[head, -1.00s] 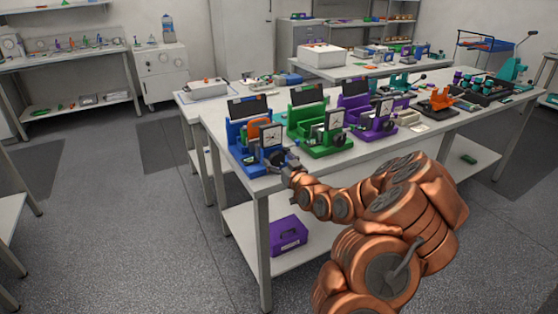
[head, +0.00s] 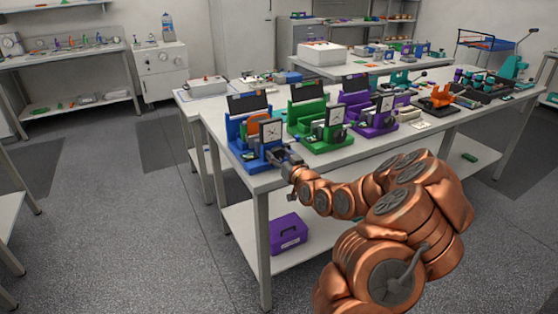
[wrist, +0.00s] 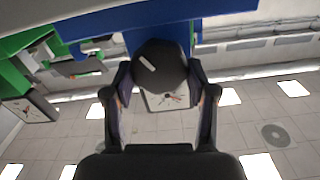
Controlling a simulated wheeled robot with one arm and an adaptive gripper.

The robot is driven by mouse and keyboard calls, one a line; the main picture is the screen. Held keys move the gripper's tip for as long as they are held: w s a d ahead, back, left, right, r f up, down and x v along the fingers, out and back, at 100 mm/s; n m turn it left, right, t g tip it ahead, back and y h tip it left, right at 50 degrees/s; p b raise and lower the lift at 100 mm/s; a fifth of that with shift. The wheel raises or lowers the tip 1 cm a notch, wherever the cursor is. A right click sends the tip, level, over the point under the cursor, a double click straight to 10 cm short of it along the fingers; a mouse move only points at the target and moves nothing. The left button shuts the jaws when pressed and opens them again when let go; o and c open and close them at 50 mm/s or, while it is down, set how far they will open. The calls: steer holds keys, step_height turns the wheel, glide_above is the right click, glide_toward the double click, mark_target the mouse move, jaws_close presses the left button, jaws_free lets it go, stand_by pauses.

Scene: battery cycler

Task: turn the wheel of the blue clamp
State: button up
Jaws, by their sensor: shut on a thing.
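The blue clamp (head: 236,155) stands at the near left corner of the long white table, with a square white dial (head: 271,134) on its front. Its dark round wheel (wrist: 160,68) fills the middle of the wrist view and carries a short white mark. My gripper (wrist: 160,84) has one finger on each side of the wheel and is shut on it. In the head view my gripper (head: 279,155) is at the clamp's front right, below the dial, and hides the wheel there. The dial also shows behind the wheel in the wrist view (wrist: 168,100).
A purple box (head: 286,232) lies on the lower shelf. Open floor is at left.

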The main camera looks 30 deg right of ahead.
steer(key=shift+m+b, duration=0.55)
steer(key=shift+m, duration=0.25)
steer(key=o, duration=1.2)
steer(key=shift+c, duration=0.2)
steer(key=s, duration=0.7)
steer(key=shift+s+a, duration=0.25)
